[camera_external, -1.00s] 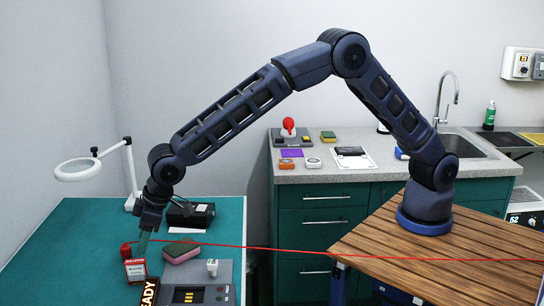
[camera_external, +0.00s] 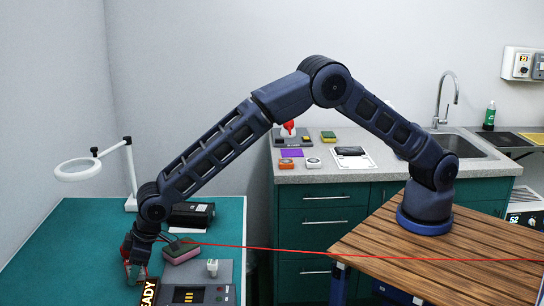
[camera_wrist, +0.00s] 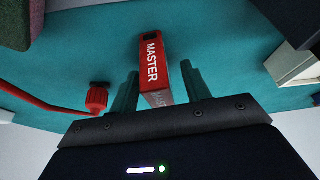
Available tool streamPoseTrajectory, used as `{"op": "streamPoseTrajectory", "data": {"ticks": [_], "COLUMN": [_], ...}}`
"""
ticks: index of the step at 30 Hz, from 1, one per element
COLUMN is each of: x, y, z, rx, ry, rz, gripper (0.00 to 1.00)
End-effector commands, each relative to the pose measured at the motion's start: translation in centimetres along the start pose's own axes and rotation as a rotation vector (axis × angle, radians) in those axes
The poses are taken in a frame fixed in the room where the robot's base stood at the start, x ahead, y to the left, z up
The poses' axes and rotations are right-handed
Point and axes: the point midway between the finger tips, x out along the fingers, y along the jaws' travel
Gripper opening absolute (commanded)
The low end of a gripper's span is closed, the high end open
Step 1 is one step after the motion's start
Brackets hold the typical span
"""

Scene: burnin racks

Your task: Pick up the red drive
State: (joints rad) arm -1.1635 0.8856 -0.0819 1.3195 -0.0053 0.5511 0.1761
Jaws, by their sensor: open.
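The red drive (camera_wrist: 153,58) stands on the teal table in the wrist view, with "MASTER" in white on its side. My gripper (camera_wrist: 160,88) is open, with one finger on each side of the drive's near end. I cannot tell whether either finger touches it. In the external view my gripper (camera_external: 136,268) is low at the table's front left, over the drive, which is mostly hidden there.
A red cable with a red plug (camera_wrist: 97,98) lies left of the drive. In the external view, a pink and dark sponge (camera_external: 181,252), a grey device (camera_external: 222,272) and a READY sign (camera_external: 149,293) stand close by. A magnifier lamp (camera_external: 80,171) is behind.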

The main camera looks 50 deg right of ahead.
Motion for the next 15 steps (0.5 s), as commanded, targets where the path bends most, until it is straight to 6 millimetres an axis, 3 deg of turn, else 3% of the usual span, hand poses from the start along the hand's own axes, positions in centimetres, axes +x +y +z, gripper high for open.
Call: {"op": "streamPoseTrajectory", "data": {"ticks": [9,15], "x": [0.74,0.73], "y": [0.03,0.02], "z": [-0.01,-0.01], "rx": [0.001,0.001], "ry": [0.000,0.000], "rz": [0.000,0.000], "gripper": [0.45,0.06]}}
